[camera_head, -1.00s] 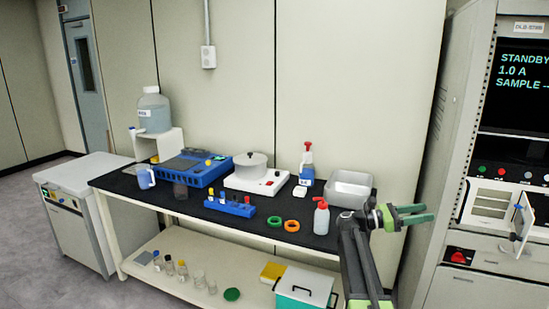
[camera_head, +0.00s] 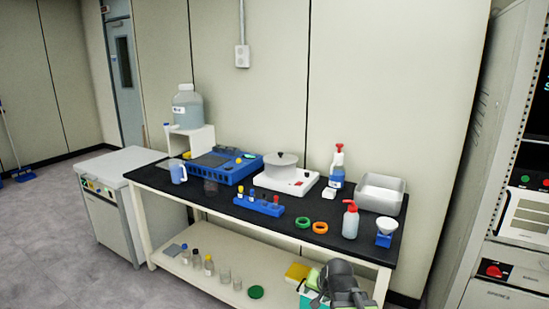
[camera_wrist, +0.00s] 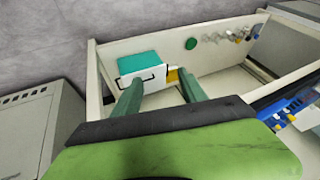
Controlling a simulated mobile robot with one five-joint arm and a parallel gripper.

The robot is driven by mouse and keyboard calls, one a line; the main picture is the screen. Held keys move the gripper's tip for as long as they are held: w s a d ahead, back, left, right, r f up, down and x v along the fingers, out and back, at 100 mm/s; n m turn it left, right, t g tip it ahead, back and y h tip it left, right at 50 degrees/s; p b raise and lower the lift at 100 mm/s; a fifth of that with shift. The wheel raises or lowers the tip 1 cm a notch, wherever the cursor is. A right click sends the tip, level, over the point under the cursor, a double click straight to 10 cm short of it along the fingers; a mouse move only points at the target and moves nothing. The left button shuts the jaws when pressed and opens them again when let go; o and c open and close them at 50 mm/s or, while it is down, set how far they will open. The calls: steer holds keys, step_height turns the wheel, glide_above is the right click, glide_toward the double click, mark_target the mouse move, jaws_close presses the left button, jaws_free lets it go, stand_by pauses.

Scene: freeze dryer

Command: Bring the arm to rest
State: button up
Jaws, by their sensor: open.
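My arm (camera_head: 342,284) is folded low at the bottom of the head view, in front of the bench's right end. In the wrist view my gripper (camera_wrist: 160,80) shows two green fingers spread apart with nothing between them. Beyond the fingers are a teal box (camera_wrist: 138,62) with a white front and a yellow item (camera_wrist: 172,75) on the bench's lower shelf. The fingertips overlap the box in the picture; I see no sign of a grip on it. In the head view my arm partly hides the box.
A tall machine (camera_head: 500,220) stands at right. Floor is clear at lower left (camera_head: 60,240).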

steer(key=s+d+f+n+g+h, duration=0.1)
steer(key=s+f+n+g, duration=0.15)
steer(key=s, duration=0.35)
steer(key=s+d+f+n+g, duration=0.1)
steer(key=s+d+g, duration=0.15)
steer(key=s, duration=0.25)
step_height(320, 180, up, 14)
steer(key=s+p, duration=0.1)
steer(key=p, duration=1.2)
steer(key=shift+s+a+n+g+p, duration=0.3)
steer(key=shift+n+g+p, duration=0.05)
steer(key=shift+n+g, duration=0.1)
